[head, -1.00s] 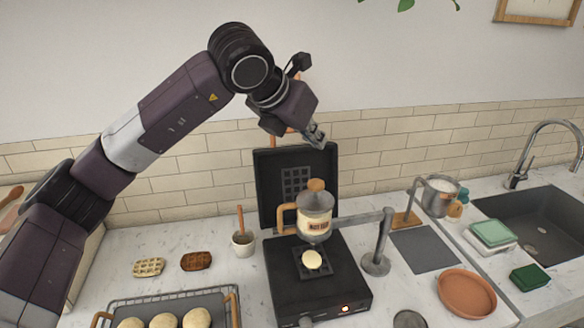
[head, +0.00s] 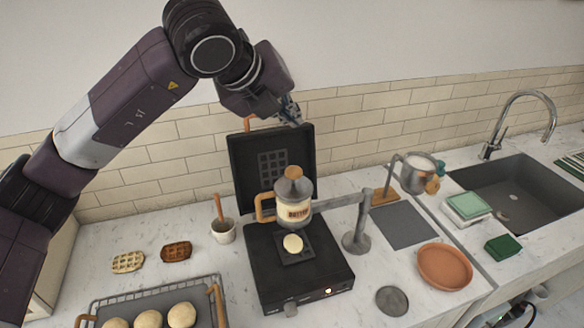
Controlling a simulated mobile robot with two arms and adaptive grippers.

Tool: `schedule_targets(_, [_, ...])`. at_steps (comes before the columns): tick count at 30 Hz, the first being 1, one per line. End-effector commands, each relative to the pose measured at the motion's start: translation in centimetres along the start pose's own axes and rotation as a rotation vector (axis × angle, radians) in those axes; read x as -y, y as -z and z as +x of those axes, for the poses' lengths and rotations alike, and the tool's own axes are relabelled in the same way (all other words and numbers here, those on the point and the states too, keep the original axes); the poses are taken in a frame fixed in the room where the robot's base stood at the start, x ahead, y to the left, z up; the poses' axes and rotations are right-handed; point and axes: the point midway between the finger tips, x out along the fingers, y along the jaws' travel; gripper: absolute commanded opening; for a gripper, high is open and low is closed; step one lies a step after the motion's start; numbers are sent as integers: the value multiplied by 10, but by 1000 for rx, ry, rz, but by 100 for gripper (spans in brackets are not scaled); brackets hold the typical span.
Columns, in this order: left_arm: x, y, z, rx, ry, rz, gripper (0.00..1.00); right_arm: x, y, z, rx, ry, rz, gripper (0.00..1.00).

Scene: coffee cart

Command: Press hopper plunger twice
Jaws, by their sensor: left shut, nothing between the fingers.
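The batter hopper (head: 294,212) is a cream, labelled canister with a grey top, held by a grey stand over the waffle iron. Its plunger has a wooden knob (head: 293,172) on top. The waffle iron (head: 262,279) is open with its lid upright, and a pale round blob of batter (head: 293,243) lies on its lower plate. My left gripper (head: 293,117) is shut and empty, above the knob and in front of the wall, apart from the hopper. My right gripper is not in view.
A tray (head: 205,284) with round buns stands front left. Two waffles (head: 176,251) and a cup (head: 223,231) lie left of the iron.

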Motion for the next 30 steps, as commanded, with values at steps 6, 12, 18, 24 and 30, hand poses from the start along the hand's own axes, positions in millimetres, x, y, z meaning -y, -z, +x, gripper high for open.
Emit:
schedule_targets(6, [-4,4,5,-1,-1,1,0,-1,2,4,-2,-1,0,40])
schedule_targets(12, [-15,14,20,-1,-1,1,0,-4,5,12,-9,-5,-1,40])
schedule_targets(18, [-30,29,40,-1,-1,0,0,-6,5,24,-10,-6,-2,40])
schedule_targets(24, [-43,42,58,1,1,0,0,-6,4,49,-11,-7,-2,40])
schedule_targets(30, [-45,45,62,1,0,1,0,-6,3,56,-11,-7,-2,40])
